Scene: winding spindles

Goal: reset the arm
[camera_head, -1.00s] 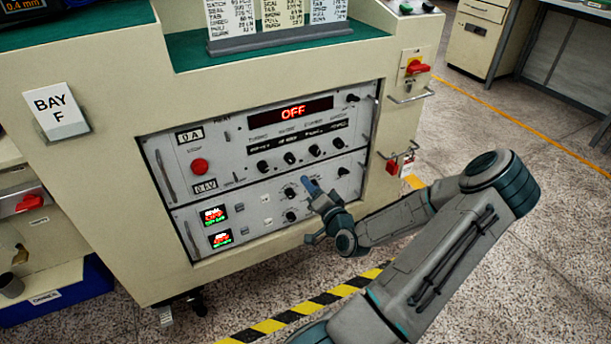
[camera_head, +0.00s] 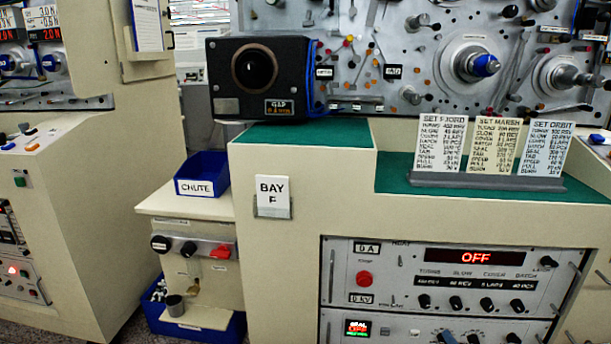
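My arm and gripper are outside the head view, so I cannot see whether the gripper is open or shut. The Bay F machine (camera_head: 400,222) fills the right side. Its control panel (camera_head: 390,290) has a red display reading OFF (camera_head: 475,257), a red button (camera_head: 364,278) and a row of black knobs (camera_head: 470,304). A small display with red and green text (camera_head: 357,328) shows at the lower edge. The lower part of the panel is cut off.
Set cards (camera_head: 504,143) stand in a grey holder on the green top. A dark gap-gauge box (camera_head: 258,75) sits left of them. Spindles (camera_head: 480,62) are behind. A blue chute bin (camera_head: 202,173) stands above a side unit (camera_head: 188,225). Another machine (camera_head: 95,210) is at left.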

